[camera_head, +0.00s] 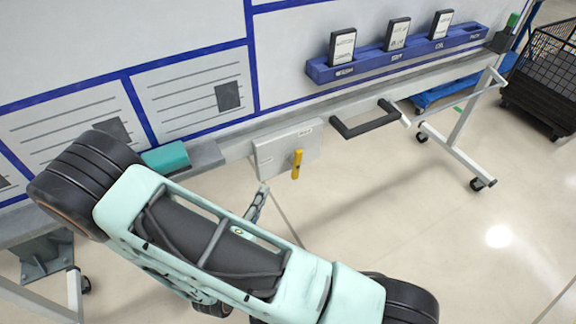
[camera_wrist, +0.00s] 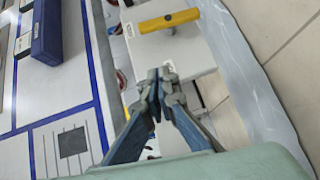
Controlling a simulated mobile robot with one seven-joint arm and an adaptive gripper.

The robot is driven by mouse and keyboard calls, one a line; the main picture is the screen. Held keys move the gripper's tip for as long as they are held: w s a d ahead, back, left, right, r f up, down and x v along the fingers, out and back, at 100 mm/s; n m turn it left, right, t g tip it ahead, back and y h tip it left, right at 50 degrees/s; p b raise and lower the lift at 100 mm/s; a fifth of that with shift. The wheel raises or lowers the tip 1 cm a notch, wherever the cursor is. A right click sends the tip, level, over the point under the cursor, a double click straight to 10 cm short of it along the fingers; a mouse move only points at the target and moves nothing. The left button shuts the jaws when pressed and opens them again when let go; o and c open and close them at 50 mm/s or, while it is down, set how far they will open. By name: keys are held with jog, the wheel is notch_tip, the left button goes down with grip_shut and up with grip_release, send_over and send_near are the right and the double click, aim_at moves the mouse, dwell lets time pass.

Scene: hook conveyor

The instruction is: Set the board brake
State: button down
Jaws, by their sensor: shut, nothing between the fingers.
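The board brake is a pale grey box (camera_head: 286,148) under the lower edge of the whiteboard, with a yellow lever (camera_head: 297,164) on its front. In the head view the lever hangs roughly upright. My gripper (camera_head: 262,190) is shut and empty, just below and left of the box. In the wrist view its fingertips (camera_wrist: 160,76) meet near the box's near edge, apart from the lever.
A black handle (camera_head: 366,122) juts out right of the box. A blue rack (camera_head: 400,52) with several cards is on the board. A teal eraser (camera_head: 166,157) lies on the ledge. A white wheeled stand leg (camera_head: 460,125) and a black mesh cart (camera_head: 546,80) stand at right. Floor is open below.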

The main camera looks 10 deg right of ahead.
aim_at(297, 165)
jog(key=shift+s+d+b+x, duration=0.25)
jog(key=shift+d+x, duration=0.2)
jog(key=shift+x, duration=1.7)
jog(key=shift+s+d+b+x, duration=0.2)
jog(key=shift+d+b+x, duration=0.2)
jog(key=shift+x, duration=1.75)
jog(key=shift+s+d+b+x, duration=0.25)
jog(key=shift+d+x, duration=0.2)
jog(key=shift+x, duration=1.7)
jog(key=shift+a, duration=0.1)
